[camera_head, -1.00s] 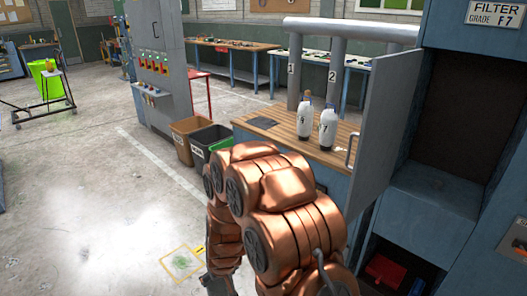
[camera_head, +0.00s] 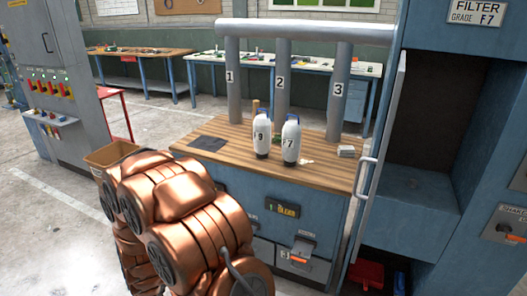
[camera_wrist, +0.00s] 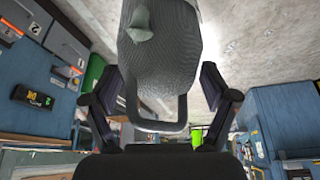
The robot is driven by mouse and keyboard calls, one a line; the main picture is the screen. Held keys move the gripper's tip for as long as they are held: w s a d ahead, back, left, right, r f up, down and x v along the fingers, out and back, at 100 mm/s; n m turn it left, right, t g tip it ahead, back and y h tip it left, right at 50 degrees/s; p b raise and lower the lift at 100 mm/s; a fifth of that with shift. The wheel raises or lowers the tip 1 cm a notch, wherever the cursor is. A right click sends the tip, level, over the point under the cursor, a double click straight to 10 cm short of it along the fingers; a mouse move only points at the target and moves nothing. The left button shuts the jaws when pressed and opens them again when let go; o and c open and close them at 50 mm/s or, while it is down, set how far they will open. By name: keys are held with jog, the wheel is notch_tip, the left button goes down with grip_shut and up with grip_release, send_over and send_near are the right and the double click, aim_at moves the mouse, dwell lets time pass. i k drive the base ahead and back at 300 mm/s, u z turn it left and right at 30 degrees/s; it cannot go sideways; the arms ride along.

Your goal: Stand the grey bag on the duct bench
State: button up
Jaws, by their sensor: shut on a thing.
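The duct bench (camera_head: 225,140) has a wooden top and blue front, with grey vertical ducts marked 1, 2 and 3 at its back. Two white bottle-shaped things stand upright on it, marked 9 (camera_head: 262,136) and 7 (camera_head: 291,142). In the wrist view, the grey bag (camera_wrist: 165,65), a mesh-textured body with a squared frame or loop at its near end, lies between the fingers of my gripper (camera_wrist: 160,98). My gripper is shut on the bag. The bag's far end is cut off by the picture's top edge. Neither gripper nor bag shows in the head view.
A dark mat (camera_head: 208,143) lies at the bench's left, a small pale block (camera_head: 346,151) at its right. An open door (camera_head: 380,160) stands at the bench's right edge, beside the filter cabinet (camera_head: 440,205). A brown bin (camera_head: 108,155) stands left of the bench.

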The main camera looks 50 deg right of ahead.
aim_at(333, 173)
jog(key=z, duration=0.45)
jog(key=i, duration=0.8)
jog(key=z, duration=1.05)
jog(key=i, duration=0.5)
jog(key=z, duration=0.4)
